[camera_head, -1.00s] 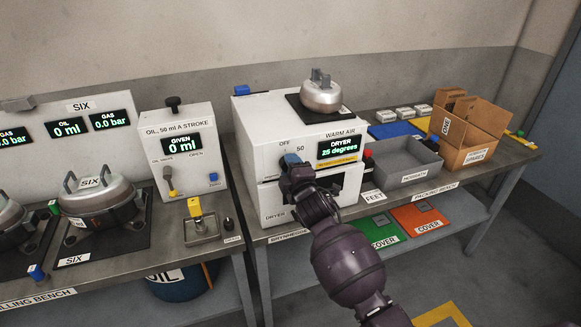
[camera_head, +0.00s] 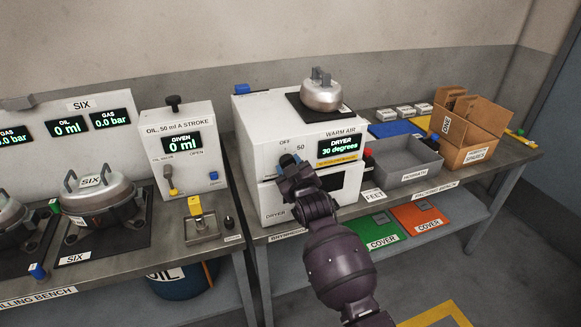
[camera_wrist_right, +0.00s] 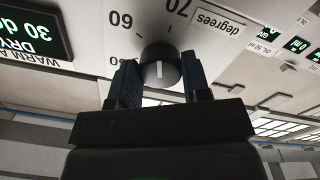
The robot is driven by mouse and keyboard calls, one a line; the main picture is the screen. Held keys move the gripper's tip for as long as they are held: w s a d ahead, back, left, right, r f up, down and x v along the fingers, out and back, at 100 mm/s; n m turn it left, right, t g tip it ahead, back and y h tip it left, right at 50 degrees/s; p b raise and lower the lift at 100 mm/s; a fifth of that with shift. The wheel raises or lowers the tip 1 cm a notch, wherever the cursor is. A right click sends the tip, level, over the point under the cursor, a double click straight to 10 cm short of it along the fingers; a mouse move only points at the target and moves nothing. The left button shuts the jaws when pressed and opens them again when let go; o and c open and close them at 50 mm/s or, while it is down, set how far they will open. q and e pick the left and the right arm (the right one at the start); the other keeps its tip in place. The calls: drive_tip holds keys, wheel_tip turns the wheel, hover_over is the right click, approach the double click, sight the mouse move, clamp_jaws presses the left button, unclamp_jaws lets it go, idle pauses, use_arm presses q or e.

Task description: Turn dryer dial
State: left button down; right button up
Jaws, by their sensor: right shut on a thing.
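The dryer (camera_head: 262,128) is a white box on the bench. Its display (camera_head: 338,148) reads 30 degrees in green. My right gripper (camera_head: 289,161) is at the dryer's front panel, left of the display, and hides most of the dial in the head view. In the right wrist view the dark round dial (camera_wrist_right: 160,66) sits between the two blue-padded fingers, which are shut on it. A white pointer mark shows on the dial, and printed numbers including 60 and 70 surround it. My left gripper is not in view.
The oil unit (camera_head: 180,140) stands left, a grey tray (camera_head: 408,165) and a cardboard box (camera_head: 468,130) right. Red and green covers lie on the lower shelf.

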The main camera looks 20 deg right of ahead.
drive_tip(key=shift+m, duration=1.6)
drive_tip(key=o, duration=0.9)
drive_tip(key=s+b, duration=0.1)
drive_tip(key=s, duration=0.9)
drive_tip(key=shift+s, duration=0.4)
drive_tip(key=shift+m, duration=0.3)
